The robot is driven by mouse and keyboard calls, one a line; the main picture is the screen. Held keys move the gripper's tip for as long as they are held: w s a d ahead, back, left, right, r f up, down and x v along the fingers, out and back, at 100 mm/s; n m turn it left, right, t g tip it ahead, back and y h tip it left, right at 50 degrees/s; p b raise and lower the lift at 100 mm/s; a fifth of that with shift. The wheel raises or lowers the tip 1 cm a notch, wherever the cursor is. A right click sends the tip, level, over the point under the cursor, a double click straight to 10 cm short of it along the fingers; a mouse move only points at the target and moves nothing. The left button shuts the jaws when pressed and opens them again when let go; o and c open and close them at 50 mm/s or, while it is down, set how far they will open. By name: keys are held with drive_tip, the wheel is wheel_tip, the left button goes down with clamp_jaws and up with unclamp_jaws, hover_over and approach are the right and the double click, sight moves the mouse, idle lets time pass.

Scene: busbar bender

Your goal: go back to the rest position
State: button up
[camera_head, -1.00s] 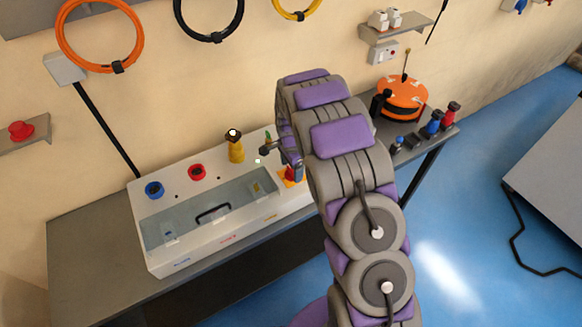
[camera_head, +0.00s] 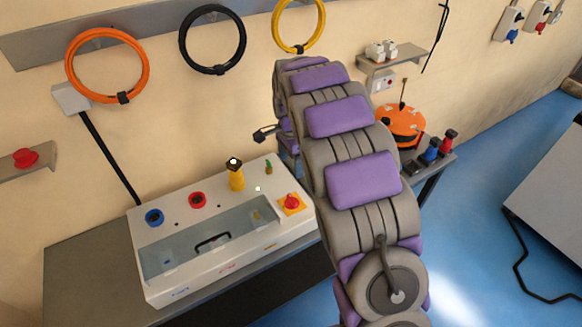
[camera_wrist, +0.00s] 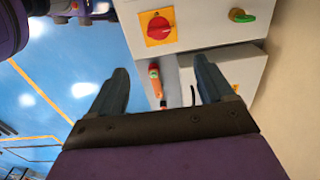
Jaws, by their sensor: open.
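My gripper (camera_wrist: 160,92) is open in the wrist view, with its two fingers apart and nothing between them. In the head view my gripper (camera_head: 266,134) shows only in part, left of my raised arm and above the back of the white control box (camera_head: 157,290). The box also shows beyond the fingers in the wrist view (camera_wrist: 200,32). Its red rotary switch on a yellow plate (camera_head: 291,203) is clear of my gripper; the switch shows in the wrist view (camera_wrist: 159,27) too. My arm covers part of the table behind it.
The box stands on a grey table (camera_head: 80,270) against the wall. An orange round device (camera_head: 400,122) and small blue and red plugs (camera_head: 430,150) are on the table at right. Orange (camera_head: 70,62), black (camera_head: 212,70) and yellow (camera_head: 279,32) cable coils hang above. Blue floor (camera_head: 490,200) is open at right.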

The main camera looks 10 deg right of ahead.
drive_tip(key=shift+r, duration=0.1)
idle(0.4)
drive_tip(key=s+r+n+g+b, duration=0.1)
drive_tip(key=s+n+b, duration=0.5)
drive_tip(key=s, duration=3.6)
drive_tip(key=r+n, duration=0.1)
drive_tip(key=n, duration=0.7)
drive_tip(key=shift+s+d+n+g, duration=0.15)
drive_tip(key=shift+s+n+g, duration=0.15)
drive_tip(key=shift+s+g, duration=0.1)
